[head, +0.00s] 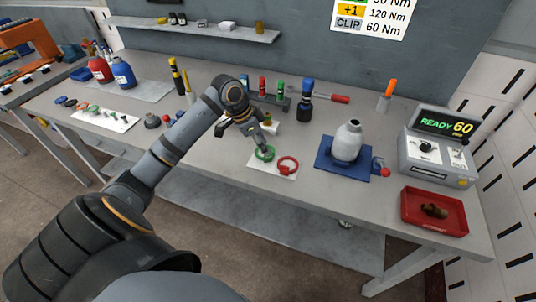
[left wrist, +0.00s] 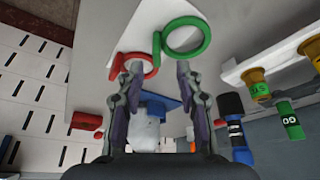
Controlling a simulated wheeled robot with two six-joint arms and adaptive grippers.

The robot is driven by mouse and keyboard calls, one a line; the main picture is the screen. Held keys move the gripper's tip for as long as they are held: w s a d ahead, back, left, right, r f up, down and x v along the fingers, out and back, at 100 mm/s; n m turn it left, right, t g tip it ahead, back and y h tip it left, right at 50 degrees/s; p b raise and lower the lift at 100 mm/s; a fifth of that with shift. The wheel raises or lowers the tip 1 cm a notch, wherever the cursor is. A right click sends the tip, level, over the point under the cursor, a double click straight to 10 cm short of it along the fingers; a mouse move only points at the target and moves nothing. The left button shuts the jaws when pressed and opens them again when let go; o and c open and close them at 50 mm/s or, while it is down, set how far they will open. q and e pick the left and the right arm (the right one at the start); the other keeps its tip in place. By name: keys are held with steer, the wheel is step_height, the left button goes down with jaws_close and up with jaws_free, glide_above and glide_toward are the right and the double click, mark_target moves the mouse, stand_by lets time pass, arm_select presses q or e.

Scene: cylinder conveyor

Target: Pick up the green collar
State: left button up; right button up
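The green collar (head: 264,159) is a ring lying on a white sheet (head: 262,171) near the middle of the bench. A red collar (head: 297,167), with a small tab, lies just to its right. My left gripper (head: 262,147) points down just above the green collar. In the left wrist view the gripper (left wrist: 158,68) is open, its two fingers spread with nothing held. There the green collar (left wrist: 207,36) shows just beyond the fingertips, nearer one finger. The red collar (left wrist: 113,66) lies by the other finger. Contact cannot be told. My right gripper is not in view.
A blue tray (head: 324,165) with a grey bottle (head: 347,145) stands to the right, then a red bin (head: 410,221) and a READY 60 console (head: 438,167). Behind the gripper is a rack (head: 269,101) of coloured tools. The front bench strip is clear.

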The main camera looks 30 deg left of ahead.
arm_select(q)
steer(key=shift+d+f+p, duration=0.35)
steer(key=shift+f+p, duration=0.05)
steer(key=shift+f, duration=0.3)
steer(key=x, duration=0.2)
steer(key=shift+f, duration=0.3)
steer(key=shift+w+f, duration=0.2)
steer(key=shift+f, duration=0.15)
steer(key=c, duration=0.6)
jaws_close()
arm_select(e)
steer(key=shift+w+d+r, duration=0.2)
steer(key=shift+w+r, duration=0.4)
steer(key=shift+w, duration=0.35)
